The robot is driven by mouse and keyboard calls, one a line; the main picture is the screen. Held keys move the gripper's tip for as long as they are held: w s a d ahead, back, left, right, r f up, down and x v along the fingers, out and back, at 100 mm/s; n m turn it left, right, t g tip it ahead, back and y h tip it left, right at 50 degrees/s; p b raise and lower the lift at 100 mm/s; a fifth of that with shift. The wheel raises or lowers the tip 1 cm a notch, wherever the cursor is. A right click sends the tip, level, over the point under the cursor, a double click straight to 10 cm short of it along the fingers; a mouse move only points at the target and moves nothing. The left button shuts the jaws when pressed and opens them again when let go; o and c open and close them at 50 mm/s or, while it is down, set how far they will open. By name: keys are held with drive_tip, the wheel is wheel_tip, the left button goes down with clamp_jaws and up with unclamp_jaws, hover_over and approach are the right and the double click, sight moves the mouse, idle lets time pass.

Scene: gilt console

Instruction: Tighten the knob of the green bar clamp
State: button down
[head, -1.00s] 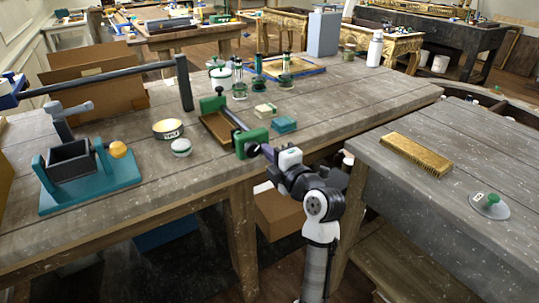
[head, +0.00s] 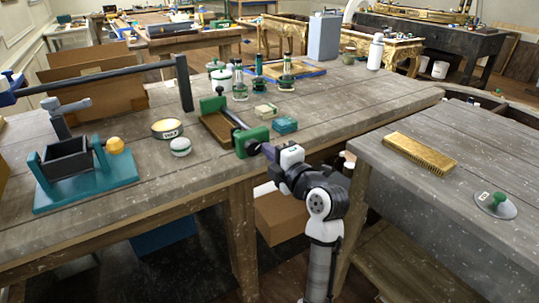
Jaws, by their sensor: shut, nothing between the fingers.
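The green bar clamp (head: 252,140) lies at the front edge of the workbench. Its near green jaw faces me, its dark bar runs back across a brown wooden frame (head: 218,129), and its far green jaw (head: 213,104) is at the frame's back left. The clamp's dark knob (head: 252,147) is at the near end and is partly covered by my gripper. My gripper (head: 262,149) is at the knob, at the bench edge. It is shut, with nothing held between its fingers. Whether the fingertips touch the knob is hard to tell.
A teal-based fixture (head: 85,190) stands at the left. A second table with a golden brush (head: 420,152) stands to the right, across a gap.

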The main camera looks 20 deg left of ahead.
drive_tip(key=b+v, duration=0.2)
drive_tip(key=v, duration=0.4)
drive_tip(key=shift+w+d, duration=0.1)
drive_tip(key=shift+d, duration=0.05)
